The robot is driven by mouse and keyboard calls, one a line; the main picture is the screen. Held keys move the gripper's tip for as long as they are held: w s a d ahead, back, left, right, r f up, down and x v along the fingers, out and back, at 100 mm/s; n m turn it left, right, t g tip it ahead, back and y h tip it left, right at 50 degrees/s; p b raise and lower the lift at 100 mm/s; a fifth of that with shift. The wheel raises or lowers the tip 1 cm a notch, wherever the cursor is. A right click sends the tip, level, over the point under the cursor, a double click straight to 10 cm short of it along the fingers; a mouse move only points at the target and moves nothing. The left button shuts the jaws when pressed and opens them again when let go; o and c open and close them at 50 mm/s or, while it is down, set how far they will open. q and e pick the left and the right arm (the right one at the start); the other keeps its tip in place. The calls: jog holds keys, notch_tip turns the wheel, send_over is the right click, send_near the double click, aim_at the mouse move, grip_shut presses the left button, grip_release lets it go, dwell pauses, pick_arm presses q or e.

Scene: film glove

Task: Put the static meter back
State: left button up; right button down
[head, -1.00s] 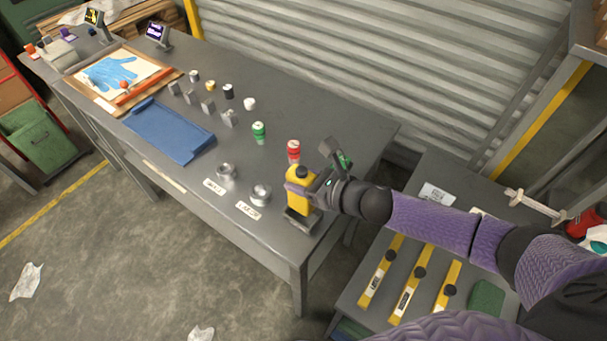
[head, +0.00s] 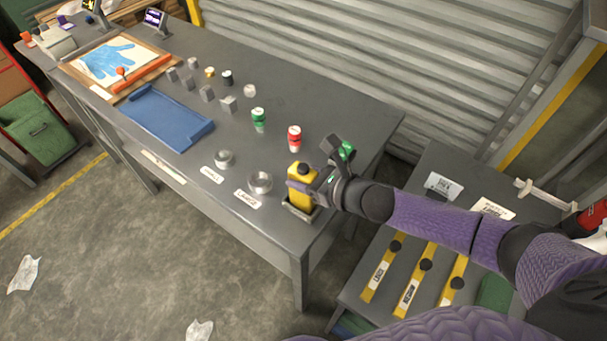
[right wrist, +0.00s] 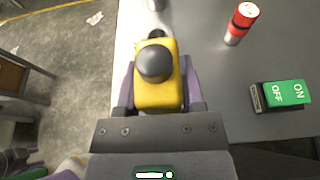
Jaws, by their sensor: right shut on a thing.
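The static meter (head: 301,191) is a yellow block with a black knob on top, upright at the front right corner of the grey workbench. My right gripper (head: 303,187) is shut on it from the right side. A small dark open-topped holder (head: 299,212) is under the meter, and the meter's lower end appears to be at or inside its rim; I cannot tell whether it rests on the bottom. In the right wrist view the meter (right wrist: 157,80) stands between both fingers, and its base is hidden. My left gripper is not in view.
A red-and-white canister (head: 294,139) and a green one (head: 258,118) stand behind the meter. A green ON/OFF switch (right wrist: 284,94) is close to the right gripper. A blue tray (head: 165,118) lies further left.

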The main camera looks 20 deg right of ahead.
jog(key=shift+f+b, duration=0.3)
jog(key=shift+f, duration=0.1)
jog(key=shift+c, duration=1.2)
grip_release()
jog(key=shift+o, duration=0.6)
jog(key=p+v, duration=0.1)
jog(key=v, duration=0.9)
